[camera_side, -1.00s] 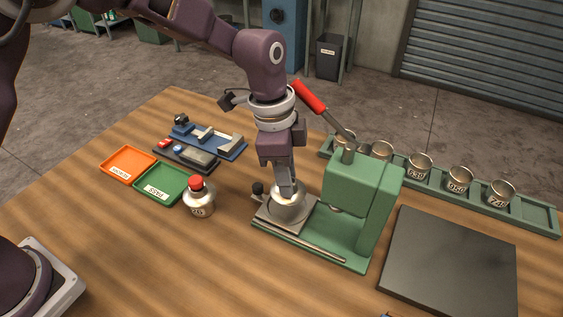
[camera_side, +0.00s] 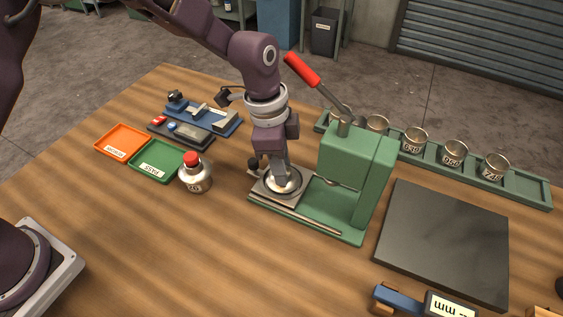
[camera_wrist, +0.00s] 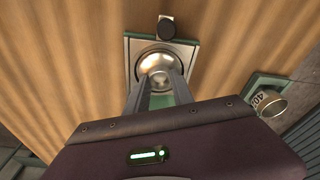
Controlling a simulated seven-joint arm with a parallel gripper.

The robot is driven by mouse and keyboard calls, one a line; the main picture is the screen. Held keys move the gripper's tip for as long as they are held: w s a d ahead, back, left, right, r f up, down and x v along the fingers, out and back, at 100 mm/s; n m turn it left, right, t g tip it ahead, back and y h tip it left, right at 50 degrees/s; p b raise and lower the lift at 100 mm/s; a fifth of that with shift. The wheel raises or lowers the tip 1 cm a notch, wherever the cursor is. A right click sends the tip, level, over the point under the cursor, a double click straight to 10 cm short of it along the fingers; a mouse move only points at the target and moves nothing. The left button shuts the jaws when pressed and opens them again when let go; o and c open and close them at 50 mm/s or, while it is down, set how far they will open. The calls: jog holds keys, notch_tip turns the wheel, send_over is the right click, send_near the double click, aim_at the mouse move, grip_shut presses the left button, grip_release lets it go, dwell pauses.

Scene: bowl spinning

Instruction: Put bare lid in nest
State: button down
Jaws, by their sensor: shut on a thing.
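The bare lid (camera_side: 283,184) is a round, shiny silver dish at the nest of the green press (camera_side: 353,165); it also shows in the wrist view (camera_wrist: 154,64). The nest (camera_side: 262,194) is a square grey plate with a round seat, left of the press column. My gripper (camera_side: 282,178) points down, shut on the lid, with both fingertips inside its round outline. In the wrist view the fingers (camera_wrist: 161,84) reach the lid's near part. The lid lies over the round seat, low and nearly level; I cannot tell whether it is fully seated.
The press's red lever (camera_side: 302,70) rises behind my gripper. A silver bottle with a red cap (camera_side: 195,175), green tray (camera_side: 156,161) and orange tray (camera_side: 122,142) stand left. A rack of cups (camera_side: 453,153) and a dark mat (camera_side: 443,240) lie right. The front table is mostly clear.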

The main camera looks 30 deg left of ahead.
dwell(0.3)
jog(key=c, duration=1)
grip_release()
notch_tip(320, 180, up, 8)
dwell(0.3)
